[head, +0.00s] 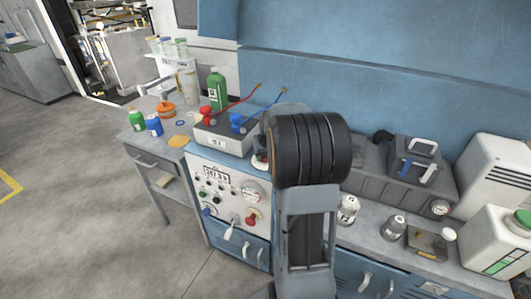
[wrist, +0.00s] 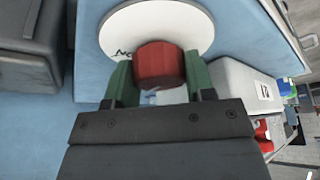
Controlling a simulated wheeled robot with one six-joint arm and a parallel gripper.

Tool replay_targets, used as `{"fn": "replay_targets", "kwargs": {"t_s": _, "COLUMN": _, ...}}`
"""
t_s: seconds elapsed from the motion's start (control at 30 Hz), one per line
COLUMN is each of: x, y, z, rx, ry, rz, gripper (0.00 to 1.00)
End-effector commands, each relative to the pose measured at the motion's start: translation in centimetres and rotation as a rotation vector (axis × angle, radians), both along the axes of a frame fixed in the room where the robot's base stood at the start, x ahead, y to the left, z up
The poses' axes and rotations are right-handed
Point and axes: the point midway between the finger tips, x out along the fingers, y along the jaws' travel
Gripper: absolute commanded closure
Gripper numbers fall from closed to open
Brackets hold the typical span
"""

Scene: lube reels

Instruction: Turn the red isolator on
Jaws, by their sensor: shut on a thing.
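The red isolator knob (wrist: 158,60) fills the middle of the wrist view. It stands on a round white plate (wrist: 193,25) with dark lettering, partly covered, so I cannot read its setting. My gripper (wrist: 158,80) has its two green fingertips on either side of the knob and is shut on it. In the head view my arm hides the gripper and nearly all of the isolator; only a pale edge of the plate (head: 260,162) shows beside the arm.
A grey box (head: 222,138) with red and blue fittings and hoses stands left of my arm. Below it is a control panel (head: 218,190) with knobs and a gauge. Bottles and cans stand on the bench at the left. Grey equipment (head: 375,175) stands at the right.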

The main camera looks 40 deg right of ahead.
Motion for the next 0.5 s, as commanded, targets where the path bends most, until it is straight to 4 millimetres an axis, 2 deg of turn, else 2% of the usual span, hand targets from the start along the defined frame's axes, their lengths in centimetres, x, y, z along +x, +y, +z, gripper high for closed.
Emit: {"fn": "replay_targets", "kwargs": {"t_s": 0.5, "x": 0.02, "y": 0.01, "z": -0.27, "rx": -0.003, "ry": 0.001, "rz": -0.465, "gripper": 0.74}}
